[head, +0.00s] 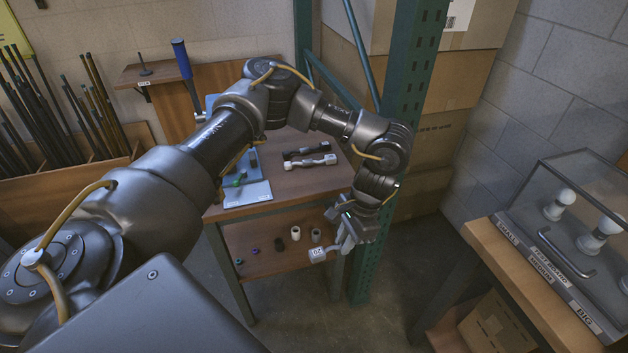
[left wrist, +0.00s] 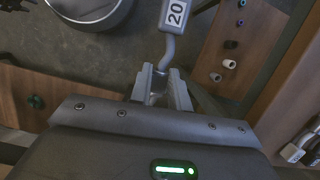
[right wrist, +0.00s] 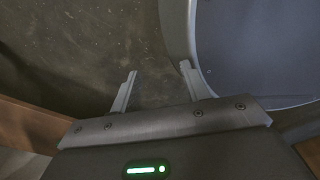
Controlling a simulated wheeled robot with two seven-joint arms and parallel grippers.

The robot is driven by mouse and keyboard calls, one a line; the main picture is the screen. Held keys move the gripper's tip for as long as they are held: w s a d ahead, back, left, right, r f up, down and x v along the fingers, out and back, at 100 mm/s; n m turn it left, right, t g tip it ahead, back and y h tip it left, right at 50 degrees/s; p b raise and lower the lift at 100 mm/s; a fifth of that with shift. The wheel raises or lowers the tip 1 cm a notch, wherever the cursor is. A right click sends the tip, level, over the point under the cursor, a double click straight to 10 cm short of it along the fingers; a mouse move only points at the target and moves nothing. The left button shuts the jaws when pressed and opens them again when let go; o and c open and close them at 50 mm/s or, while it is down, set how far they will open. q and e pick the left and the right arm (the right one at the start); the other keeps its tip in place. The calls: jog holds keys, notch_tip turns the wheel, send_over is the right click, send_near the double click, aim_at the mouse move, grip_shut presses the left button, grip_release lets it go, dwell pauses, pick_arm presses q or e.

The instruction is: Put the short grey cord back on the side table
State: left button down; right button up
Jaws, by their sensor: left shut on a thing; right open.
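The short grey cord (left wrist: 168,48) is held in my left gripper (left wrist: 160,88). Its block end with a white "20" label (left wrist: 175,13) points away from the fingers. In the head view the same cord end (head: 318,255) hangs below my left gripper (head: 347,222), in front of the side table's right side and apart from the tabletop. The side table (head: 306,189) has a wooden top with a dark cord (head: 306,150) and a pale-ended cord (head: 310,161) lying on it. My right gripper (right wrist: 155,85) is open and empty; it shows only in the right wrist view.
A lower shelf (head: 262,262) holds several small cylinders. A pale board (head: 247,194) with a green item covers the tabletop's left. A green rack post (head: 395,110) stands close right of my left gripper. A display case (head: 575,250) stands at right.

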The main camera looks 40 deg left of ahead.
pick_arm(q)
jog(key=w+a+r+n+t+h+b, duration=0.25)
jog(key=a+r+n, duration=0.35)
jog(key=n, duration=1.2)
jog(key=w+a+r+n+t+h+b, duration=0.1)
jog(key=w+a+r+n+t+b, duration=0.2)
jog(key=r+n, duration=0.95)
jog(key=n+p, duration=0.3)
jog(key=n, duration=0.2)
send_over(313, 179)
jog(key=s, duration=0.1)
jog(key=shift+m, duration=0.25)
notch_tip(313, 179, down, 14)
jog(key=shift+s+d+r, duration=0.1)
jog(key=shift+w+a+f, duration=0.2)
jog(key=shift+a+f, duration=0.15)
jog(key=shift+f, duration=0.15)
notch_tip(313, 179, down, 3)
jog(key=shift+a+f, duration=0.1)
jog(key=shift+f, duration=0.05)
pick_arm(e)
jog(key=d+f, duration=0.1)
jog(key=f, duration=0.2)
jog(key=shift+w+d, duration=0.2)
jog(key=shift+d, duration=0.2)
